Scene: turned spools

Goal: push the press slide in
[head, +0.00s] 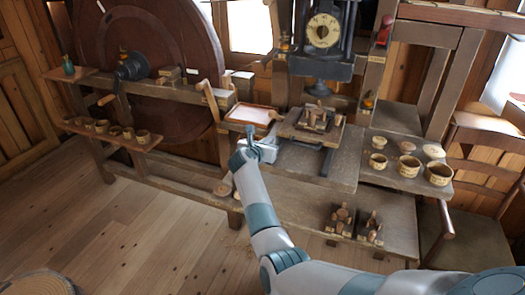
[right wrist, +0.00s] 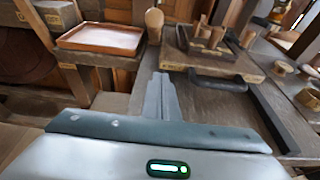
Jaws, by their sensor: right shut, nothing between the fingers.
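The press slide (head: 290,129) is a wooden board bearing a dark holder with wooden pieces. It stands out in front of the black press (head: 322,62), above the bench top. In the right wrist view the slide (right wrist: 236,69) is at upper right, with a dark handle (right wrist: 218,82) along its near edge and a dark rail running towards the camera. My right gripper (head: 252,135) is left of the slide in the head view. Its closed fingers (right wrist: 161,82) point forward, left of the handle, and appear apart from it. My left gripper is out of view.
A reddish tray (head: 252,115) lies left of the slide, behind my right gripper. A wooden peg or knob (right wrist: 154,20) stands between tray and slide in the wrist view. Several wooden cups (head: 438,173) and lids stand on the right. Holders (head: 340,218) sit on the lower shelf.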

